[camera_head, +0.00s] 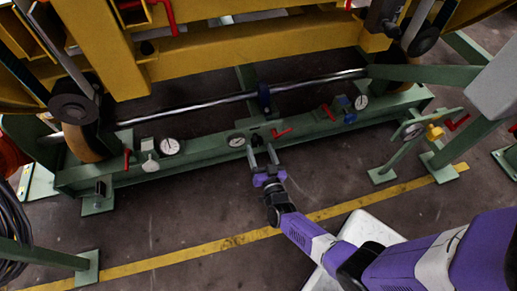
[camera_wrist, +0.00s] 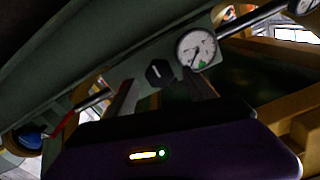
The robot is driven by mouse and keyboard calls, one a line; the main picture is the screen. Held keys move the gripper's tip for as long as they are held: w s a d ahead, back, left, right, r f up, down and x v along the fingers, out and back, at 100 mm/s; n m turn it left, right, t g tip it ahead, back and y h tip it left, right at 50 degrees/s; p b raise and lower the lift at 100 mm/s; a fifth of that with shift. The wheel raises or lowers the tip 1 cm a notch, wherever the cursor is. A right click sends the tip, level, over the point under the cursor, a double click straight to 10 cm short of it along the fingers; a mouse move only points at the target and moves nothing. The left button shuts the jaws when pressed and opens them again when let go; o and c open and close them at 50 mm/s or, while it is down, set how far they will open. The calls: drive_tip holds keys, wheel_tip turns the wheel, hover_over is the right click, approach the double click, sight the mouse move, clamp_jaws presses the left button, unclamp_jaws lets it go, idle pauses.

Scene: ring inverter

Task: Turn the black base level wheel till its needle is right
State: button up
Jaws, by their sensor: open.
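The black wheel (camera_wrist: 158,72) is a small round knob with a pale mark, on the green beam. In the wrist view it shows beyond and between my gripper's two fingers (camera_wrist: 161,92), apparently apart from them. In the head view my gripper (camera_head: 262,152) is open and empty in front of the beam; the wheel is hard to make out behind it. The wheel's white dial gauge (camera_wrist: 196,49) sits beside it, and also shows in the head view (camera_head: 237,140). Its dark needle points to the lower left in the wrist view, with a small green patch at the lower right.
Red levers (camera_head: 283,132) stick out of the green beam (camera_head: 205,152) near my gripper. A blue wheel (camera_head: 349,116) with a gauge (camera_head: 361,102) is to the right, a pale wheel (camera_head: 150,163) with another gauge (camera_head: 170,146) to the left. Yellow framework (camera_head: 230,65) hangs above.

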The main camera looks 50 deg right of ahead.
drive_tip(key=shift+x, duration=0.95)
drive_tip(key=shift+c, duration=0.4)
clamp_jaws()
drive_tip(key=shift+n, duration=0.3)
